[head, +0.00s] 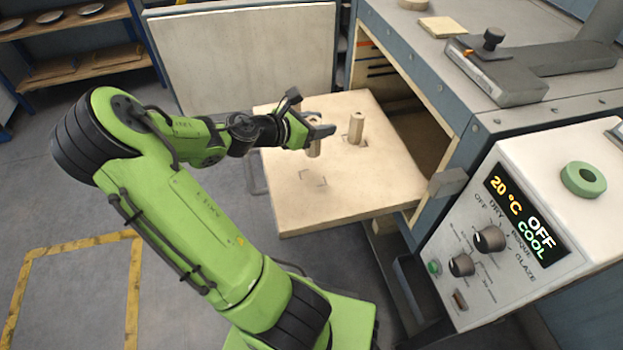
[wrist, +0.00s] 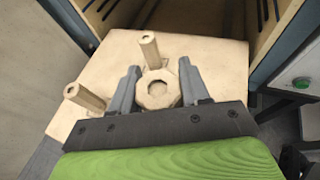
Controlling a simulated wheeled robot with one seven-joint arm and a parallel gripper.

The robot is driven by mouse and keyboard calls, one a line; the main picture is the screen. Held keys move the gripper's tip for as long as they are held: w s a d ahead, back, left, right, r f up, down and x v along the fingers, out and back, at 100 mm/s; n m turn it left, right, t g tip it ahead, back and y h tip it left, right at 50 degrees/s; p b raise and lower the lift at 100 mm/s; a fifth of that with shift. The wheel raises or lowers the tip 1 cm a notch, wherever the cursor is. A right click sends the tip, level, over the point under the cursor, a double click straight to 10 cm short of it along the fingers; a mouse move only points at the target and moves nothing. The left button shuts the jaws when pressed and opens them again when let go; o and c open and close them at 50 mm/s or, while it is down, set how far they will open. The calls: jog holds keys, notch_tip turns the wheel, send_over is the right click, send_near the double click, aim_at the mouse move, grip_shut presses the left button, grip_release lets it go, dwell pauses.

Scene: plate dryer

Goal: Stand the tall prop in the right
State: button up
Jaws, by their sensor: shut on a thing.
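My gripper (head: 319,132) is over the pale board and shut on a pale tall prop (head: 314,149). In the wrist view the held prop (wrist: 158,89) shows its octagonal, hollow-centred top between the two fingers. Its lower end is hard to make out, so I cannot tell whether it touches the board. A second prop (head: 357,127) stands upright on the board to the right; it also shows in the wrist view (wrist: 150,50). A third prop (head: 296,108) is partly hidden behind my gripper; in the wrist view (wrist: 85,97) it is at the left.
The board (head: 290,215) sticks out of the dryer's opening (head: 415,125). Empty corner marks (head: 313,178) lie on its bare near part. A control box (head: 520,220) stands at the right. An open door panel (head: 245,60) is behind the board.

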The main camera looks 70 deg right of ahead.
notch_tip(320, 180, down, 10)
jog(key=b, duration=0.4)
jog(key=shift+r, duration=0.15)
jog(key=o, duration=1.2)
